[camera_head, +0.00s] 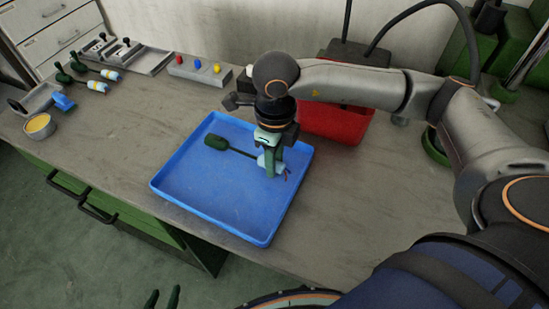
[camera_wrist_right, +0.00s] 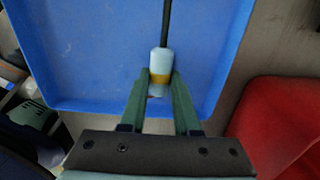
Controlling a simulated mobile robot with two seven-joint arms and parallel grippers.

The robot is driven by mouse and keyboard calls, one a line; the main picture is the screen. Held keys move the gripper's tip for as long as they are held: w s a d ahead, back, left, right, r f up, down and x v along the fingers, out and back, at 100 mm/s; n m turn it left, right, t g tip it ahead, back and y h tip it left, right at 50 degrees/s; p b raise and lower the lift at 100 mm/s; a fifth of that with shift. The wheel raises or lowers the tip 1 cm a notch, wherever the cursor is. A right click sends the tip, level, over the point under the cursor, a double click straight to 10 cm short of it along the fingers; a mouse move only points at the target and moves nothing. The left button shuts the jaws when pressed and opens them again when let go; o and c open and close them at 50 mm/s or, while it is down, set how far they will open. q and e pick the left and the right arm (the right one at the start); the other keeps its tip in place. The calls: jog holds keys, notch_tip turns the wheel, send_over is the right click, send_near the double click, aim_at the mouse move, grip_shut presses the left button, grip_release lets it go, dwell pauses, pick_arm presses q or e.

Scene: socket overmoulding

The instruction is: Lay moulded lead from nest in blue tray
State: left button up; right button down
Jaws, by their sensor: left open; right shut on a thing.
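The blue tray (camera_head: 190,195) lies on the bench; its floor and rim also show in the right wrist view (camera_wrist_right: 75,60). My right gripper (camera_head: 271,168) is over the tray's right part, shut on the light-blue end of the moulded lead. In the right wrist view the fingers (camera_wrist_right: 160,92) close around this light-blue and yellow end. The lead's dark cable runs left to a dark green plug (camera_head: 216,142) over the tray. I cannot tell whether the lead touches the tray floor. My left gripper (camera_head: 162,300) is open and empty at the bottom edge, away from the bench.
A red bin (camera_head: 335,124) stands behind the tray on the right. A button box (camera_head: 195,70) and grey fixtures (camera_head: 150,60) stand at the back. Other leads (camera_head: 95,86) and a yellow-filled bowl (camera_head: 39,126) are at the left.

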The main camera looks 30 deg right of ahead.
jog(key=c, duration=0.6)
grip_release()
jog(key=shift+o, duration=0.2)
notch_tip(320, 180, up, 12)
jog(key=p, duration=0.1)
jog(key=shift+r, duration=0.25)
jog(key=shift+s, duration=0.15)
